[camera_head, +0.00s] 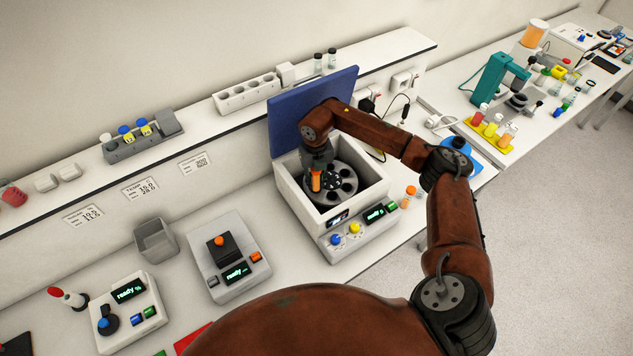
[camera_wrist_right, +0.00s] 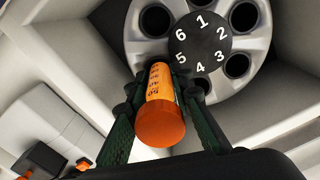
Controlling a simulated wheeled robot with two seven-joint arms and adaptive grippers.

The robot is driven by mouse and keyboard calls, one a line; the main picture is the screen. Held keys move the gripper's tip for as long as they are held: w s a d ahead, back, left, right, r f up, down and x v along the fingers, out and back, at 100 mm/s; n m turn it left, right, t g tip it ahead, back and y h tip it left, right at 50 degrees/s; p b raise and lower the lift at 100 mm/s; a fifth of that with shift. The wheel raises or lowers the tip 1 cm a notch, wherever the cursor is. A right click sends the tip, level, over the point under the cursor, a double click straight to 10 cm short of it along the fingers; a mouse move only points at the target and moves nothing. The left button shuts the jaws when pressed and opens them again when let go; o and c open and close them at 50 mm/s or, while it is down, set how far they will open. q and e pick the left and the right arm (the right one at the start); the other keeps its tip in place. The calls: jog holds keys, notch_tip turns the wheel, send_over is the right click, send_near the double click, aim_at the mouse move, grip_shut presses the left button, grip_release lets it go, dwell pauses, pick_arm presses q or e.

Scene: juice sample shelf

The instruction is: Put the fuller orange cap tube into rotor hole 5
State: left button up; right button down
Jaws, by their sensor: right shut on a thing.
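An orange-capped tube (camera_wrist_right: 160,105) with printed markings and orange contents is held in my right gripper (camera_wrist_right: 161,90), whose two dark green fingers close on its sides. The cap faces the wrist camera. In the head view my right gripper (camera_head: 316,168) is inside the open centrifuge (camera_head: 289,187), with the tube (camera_head: 316,182) over the left part of the grey rotor (camera_head: 348,173). In the wrist view the tube's far end lies beside the number 5 on the black hub (camera_wrist_right: 200,42) and covers that hole; I cannot tell whether it is inside. My left gripper is out of view.
Another orange-capped tube (camera_head: 409,192) stands right of the centrifuge. The raised blue lid (camera_head: 290,112) is behind the rotor, and the white chamber walls surround my gripper. A grey instrument (camera_head: 231,255) with an orange-topped item is on the left.

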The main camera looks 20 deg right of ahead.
jog(key=shift+r, duration=0.15)
jog(key=c, duration=1.6)
grip_release()
jog(key=shift+r, duration=0.15)
notch_tip(320, 180, up, 12)
jog(key=shift+f, duration=0.1)
jog(key=shift+d, duration=0.1)
